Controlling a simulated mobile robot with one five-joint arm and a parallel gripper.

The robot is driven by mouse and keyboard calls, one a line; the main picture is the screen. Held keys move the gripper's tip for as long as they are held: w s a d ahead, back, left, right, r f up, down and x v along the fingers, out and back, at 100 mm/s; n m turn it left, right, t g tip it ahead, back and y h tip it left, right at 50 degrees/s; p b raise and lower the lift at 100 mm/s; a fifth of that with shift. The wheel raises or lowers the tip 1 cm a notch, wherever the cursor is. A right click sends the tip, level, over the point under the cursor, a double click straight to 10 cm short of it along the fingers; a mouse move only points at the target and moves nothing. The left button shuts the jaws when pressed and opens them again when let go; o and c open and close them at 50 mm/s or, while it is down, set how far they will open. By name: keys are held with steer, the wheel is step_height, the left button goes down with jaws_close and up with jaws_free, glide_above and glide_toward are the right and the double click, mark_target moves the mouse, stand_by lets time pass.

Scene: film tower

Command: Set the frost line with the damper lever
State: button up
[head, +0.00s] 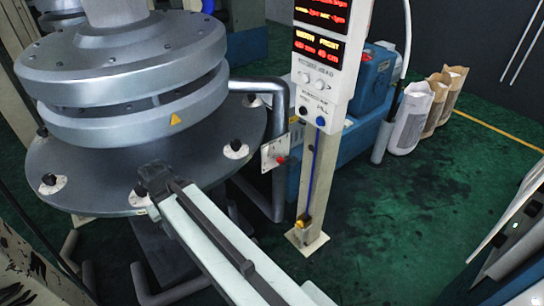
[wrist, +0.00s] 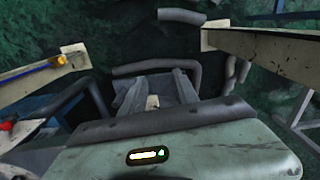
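A small pale plate (head: 273,153) with a red knob (head: 281,160) stands at the right edge of the round grey machine. I cannot tell whether this is the damper lever; no other clear lever shows. A red part (wrist: 7,126) on a pale piece shows at the left edge of the wrist view. My gripper end (head: 155,180) is a dark block at the tip of my pale arm, over the front rim of the machine's lower disc, left of and nearer than the plate. Its fingers cannot be made out, nor whether it holds anything.
The machine's wide disc (head: 200,170) carries several black knobs on its rim. A display post (head: 306,185) with red readouts stands right of it. A blue machine (head: 372,85) and paper sacks (head: 410,118) are behind. Green floor (head: 420,220) is clear at right.

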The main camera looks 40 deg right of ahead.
steer(key=shift+o, duration=1.3)
steer(key=shift+f, duration=0.1)
step_height(320, 180, down, 36)
steer(key=w+b, duration=0.3)
steer(key=b, duration=3.4)
steer(key=w+d+r+m+t+y+p, duration=0.1)
steer(key=w+d+r+m+t+y, duration=0.3)
steer(key=d+m, duration=0.6)
steer(key=w+d+r+m+t+y+p, duration=0.1)
steer(key=w+d+r+m+t, duration=0.45)
steer(key=d, duration=0.75)
steer(key=m+t+h, duration=0.7)
steer(key=m+t, duration=0.2)
steer(key=m, duration=1.1)
glide_toward(283, 163)
steer(key=shift+g, duration=0.25)
steer(key=w, duration=0.7)
steer(key=w+d, duration=0.1)
steer(key=w, duration=0.3)
steer(key=shift+r, duration=0.4)
